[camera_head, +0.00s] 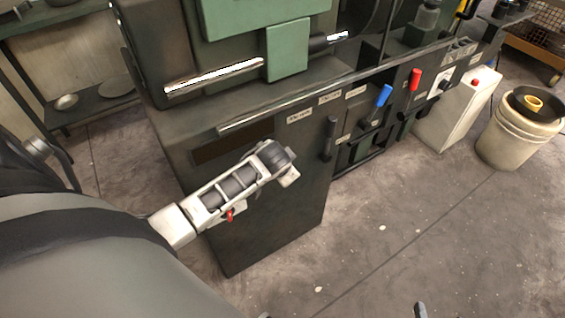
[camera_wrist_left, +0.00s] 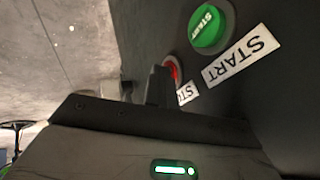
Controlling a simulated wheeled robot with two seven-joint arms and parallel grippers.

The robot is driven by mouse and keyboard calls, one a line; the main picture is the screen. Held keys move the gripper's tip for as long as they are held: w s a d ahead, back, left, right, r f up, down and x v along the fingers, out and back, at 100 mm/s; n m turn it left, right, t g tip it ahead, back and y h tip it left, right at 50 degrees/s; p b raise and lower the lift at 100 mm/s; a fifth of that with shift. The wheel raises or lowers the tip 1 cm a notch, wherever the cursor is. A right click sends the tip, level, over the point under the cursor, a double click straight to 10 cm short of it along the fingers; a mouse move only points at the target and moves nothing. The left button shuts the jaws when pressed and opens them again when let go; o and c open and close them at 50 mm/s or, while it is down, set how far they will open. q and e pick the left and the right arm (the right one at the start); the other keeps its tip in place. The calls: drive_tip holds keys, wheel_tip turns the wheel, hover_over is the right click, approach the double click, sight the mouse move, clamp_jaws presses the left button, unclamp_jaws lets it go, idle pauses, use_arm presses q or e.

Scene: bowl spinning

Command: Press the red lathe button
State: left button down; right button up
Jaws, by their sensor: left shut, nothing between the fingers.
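The red lathe button (camera_wrist_left: 173,70) shows in the left wrist view on a dark panel, partly hidden by my left gripper (camera_wrist_left: 158,87). The gripper is shut and empty, with its tip close by the button. I cannot tell whether they touch. A green START button (camera_wrist_left: 212,27) lies to the upper right of the red one, with a START label (camera_wrist_left: 241,56) below it. Another label (camera_wrist_left: 187,93) is partly covered. In the head view my left arm reaches over the front of the dark lathe (camera_head: 290,220); its fingertips and the button are hidden there.
Red (camera_head: 415,79) and blue (camera_head: 383,95) handles stick out from the lathe further right. A pale box with a red knob (camera_head: 475,82) and a white bucket (camera_head: 510,140) stand at right. Floor (camera_head: 420,220) in front is clear.

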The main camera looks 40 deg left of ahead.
use_arm(q)
drive_tip(key=s+d+r+p, duration=0.4)
drive_tip(key=s+d+r, duration=0.2)
drive_tip(key=r, duration=0.2)
drive_tip(key=shift+s+d, duration=0.25)
drive_tip(key=shift+s, duration=0.15)
use_arm(e)
drive_tip(key=shift+s+d+r+h, duration=0.25)
drive_tip(key=shift+d+r+h, duration=0.05)
drive_tip(key=shift+r, duration=0.3)
use_arm(q)
drive_tip(key=shift+d, duration=0.1)
use_arm(e)
drive_tip(key=shift+g, duration=0.3)
use_arm(q)
drive_tip(key=s+d+r+n+t+h, duration=0.1)
drive_tip(key=s+d+t+h, duration=0.3)
drive_tip(key=s+d, duration=0.7)
drive_tip(key=h, duration=0.2)
drive_tip(key=shift+s+r+h, duration=0.25)
drive_tip(key=shift+h, duration=0.15)
idle(2.4)
